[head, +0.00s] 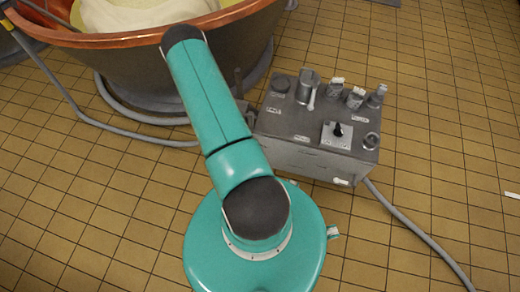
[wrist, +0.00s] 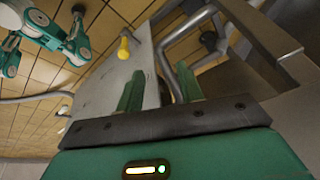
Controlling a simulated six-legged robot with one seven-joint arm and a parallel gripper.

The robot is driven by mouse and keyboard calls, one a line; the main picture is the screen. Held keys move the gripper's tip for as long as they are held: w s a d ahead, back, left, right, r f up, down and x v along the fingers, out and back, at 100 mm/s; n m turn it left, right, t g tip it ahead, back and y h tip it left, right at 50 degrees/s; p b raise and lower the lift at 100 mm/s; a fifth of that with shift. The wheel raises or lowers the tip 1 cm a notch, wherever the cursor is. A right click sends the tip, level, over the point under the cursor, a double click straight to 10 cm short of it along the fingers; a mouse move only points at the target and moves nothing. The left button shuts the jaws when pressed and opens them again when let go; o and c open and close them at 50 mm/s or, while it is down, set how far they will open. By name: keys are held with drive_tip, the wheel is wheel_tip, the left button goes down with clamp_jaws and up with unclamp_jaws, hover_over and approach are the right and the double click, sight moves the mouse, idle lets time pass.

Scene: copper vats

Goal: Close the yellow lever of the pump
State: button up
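The yellow lever (wrist: 124,47) shows in the wrist view as a short yellow handle standing out from a pale grey panel (wrist: 98,92). This panel appears to be the pump housing. My gripper (wrist: 159,88) is open, with its two green fingers apart and nothing seen between them. The lever lies beyond the fingertips, a little left of the left finger, and looks apart from it. In the head view no yellow lever can be made out, and my gripper is hidden behind my arm.
A grey metal box (head: 312,155) with several knobs and fittings stands right of my arm. A large copper-rimmed vat (head: 225,48) is behind. Grey hoses run along the floor. Metal pipes (wrist: 183,38) stand close to my right finger.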

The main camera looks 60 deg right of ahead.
drive_tip(key=s+f+m+g, duration=0.1)
drive_tip(key=s+f, duration=0.5)
drive_tip(key=s, duration=0.2)
drive_tip(key=x, duration=1.3)
drive_tip(key=shift+w+a+f, duration=0.1)
drive_tip(key=shift+a+f, duration=0.05)
drive_tip(key=shift+f, duration=0.05)
clamp_jaws()
